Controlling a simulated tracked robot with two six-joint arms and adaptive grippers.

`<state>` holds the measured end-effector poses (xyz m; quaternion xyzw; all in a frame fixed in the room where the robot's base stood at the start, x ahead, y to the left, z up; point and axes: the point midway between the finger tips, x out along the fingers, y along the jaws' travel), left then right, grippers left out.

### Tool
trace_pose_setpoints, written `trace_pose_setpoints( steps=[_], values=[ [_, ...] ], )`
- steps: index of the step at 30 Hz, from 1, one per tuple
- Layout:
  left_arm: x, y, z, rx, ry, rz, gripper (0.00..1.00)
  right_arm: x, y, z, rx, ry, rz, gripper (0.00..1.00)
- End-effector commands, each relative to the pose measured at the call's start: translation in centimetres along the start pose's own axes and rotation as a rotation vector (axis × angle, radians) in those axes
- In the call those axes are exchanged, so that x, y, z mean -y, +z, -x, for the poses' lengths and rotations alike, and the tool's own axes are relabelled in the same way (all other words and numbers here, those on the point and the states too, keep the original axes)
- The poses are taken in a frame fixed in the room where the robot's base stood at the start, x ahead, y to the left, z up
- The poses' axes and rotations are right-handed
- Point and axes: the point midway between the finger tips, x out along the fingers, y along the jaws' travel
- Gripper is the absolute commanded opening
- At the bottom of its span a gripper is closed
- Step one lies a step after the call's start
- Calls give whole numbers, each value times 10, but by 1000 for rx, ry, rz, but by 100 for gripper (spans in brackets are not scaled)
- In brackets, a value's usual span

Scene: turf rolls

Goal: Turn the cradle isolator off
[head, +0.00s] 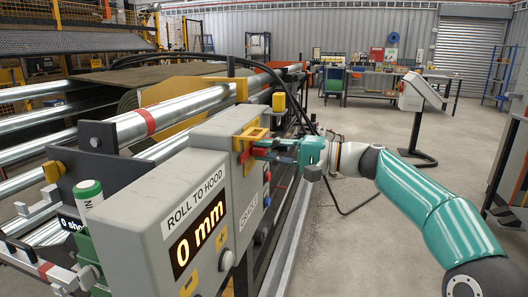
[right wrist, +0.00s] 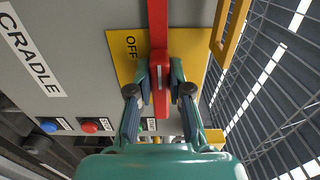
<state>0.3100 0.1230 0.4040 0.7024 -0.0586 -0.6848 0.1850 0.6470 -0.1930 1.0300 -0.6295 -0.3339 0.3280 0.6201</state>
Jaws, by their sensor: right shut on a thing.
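The cradle isolator is a red handle (right wrist: 159,30) on a yellow plate (right wrist: 190,50), on the side of a grey control box (head: 215,185) marked CRADLE. In the right wrist view the handle runs up and down the picture, with the word OFF (right wrist: 130,45) to its left. Any other position label is hidden. My right gripper (right wrist: 161,88) is shut on the red handle, one finger on each side. In the head view the right gripper (head: 283,150) reaches the box's side from the right. My left gripper is not in view.
Blue (right wrist: 48,126) and red (right wrist: 90,126) push buttons sit near the handle. A yellow bracket (right wrist: 228,35) stands out beside the plate. Shiny rollers (head: 150,122) and a turf roll (head: 150,92) lie behind the box. The floor (head: 345,240) at right is mostly clear.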

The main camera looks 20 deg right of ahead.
Motion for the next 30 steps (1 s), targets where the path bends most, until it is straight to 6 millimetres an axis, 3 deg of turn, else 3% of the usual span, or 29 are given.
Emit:
trace_pose_setpoints(
  steps=[3, 4, 8, 20, 26, 30],
  values=[
    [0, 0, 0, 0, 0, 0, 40, -4, -1, 0, 0, 8, 1, 0],
    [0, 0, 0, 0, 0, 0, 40, -4, -1, 0, 0, 8, 1, 24],
    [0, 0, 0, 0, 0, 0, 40, -4, -1, 0, 0, 6, 0, 44],
    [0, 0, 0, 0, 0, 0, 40, -2, -1, 5, 0, 4, -1, 44],
    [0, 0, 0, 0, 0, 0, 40, -2, -2, 33, -4, 4, 0, 44],
    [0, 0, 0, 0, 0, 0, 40, -2, -2, 62, -4, 4, -2, 44]
  ],
)
